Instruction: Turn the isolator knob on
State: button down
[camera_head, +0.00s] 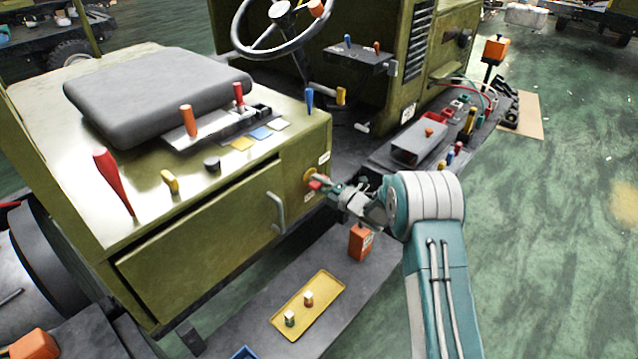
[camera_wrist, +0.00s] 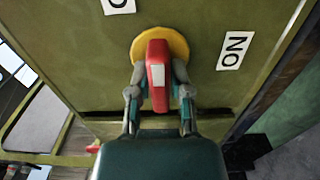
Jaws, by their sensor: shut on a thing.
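The isolator knob (camera_wrist: 158,75) is a red handle with a pale stripe, on a yellow round plate (camera_wrist: 176,40) fixed to the olive panel. In the wrist view the handle stands upright in the picture. An "ON" label (camera_wrist: 234,50) is to its right, and another label (camera_wrist: 118,5), partly cut off, is above left. My gripper (camera_wrist: 159,82) is shut on the handle, with one finger on each side. In the head view my gripper (camera_head: 325,187) reaches the knob (camera_head: 314,185) at the cabinet's right end; the fingers partly hide it.
The olive cabinet has a door handle (camera_head: 277,212) left of the knob. Below is a grey step with a yellow tray (camera_head: 318,292) and an orange box (camera_head: 361,241). A side deck with a grey box (camera_head: 412,146) and levers lies beyond my arm. Green floor at right is open.

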jog(key=shift+d+f+m, duration=0.1)
jog(key=shift+f+m, duration=0.1)
jog(key=shift+m, duration=0.1)
jog(key=m, duration=0.2)
jog(key=shift+m, duration=0.4)
jog(key=m, duration=0.4)
jog(key=shift+f+m, duration=0.15)
jog(key=shift+m, duration=0.15)
jog(key=m, duration=0.4)
jog(key=shift+m, duration=0.3)
jog(key=m, duration=0.3)
jog(key=shift+m, duration=0.3)
dwell(0.4)
jog(key=c, duration=0.6)
grip_release()
